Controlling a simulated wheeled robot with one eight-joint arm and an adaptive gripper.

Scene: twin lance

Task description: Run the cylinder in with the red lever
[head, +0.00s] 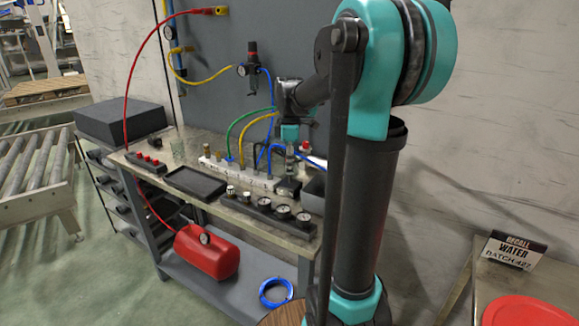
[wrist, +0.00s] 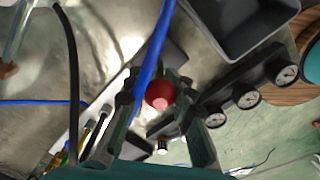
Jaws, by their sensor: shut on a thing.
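The red ball-shaped lever knob (wrist: 160,95) sits between the fingertips of my gripper (wrist: 154,92) in the wrist view. My gripper is shut on it. In the head view my gripper (head: 289,158) points down over the back right part of the workbench, and its fingers hide what they hold. A small red part (head: 305,146) shows just right of my gripper there; I cannot tell whether it is the same knob. The lever's lower part is hidden. I cannot make out the cylinder for certain in either view.
A blue hose (wrist: 153,55) passes close by the fingers. A white fitting strip (head: 235,172), a gauge block (head: 268,211) and a black tray (head: 194,183) lie on the workbench (head: 165,180). A grey bin (wrist: 238,25) stands near my gripper. A red tank (head: 207,252) rests below.

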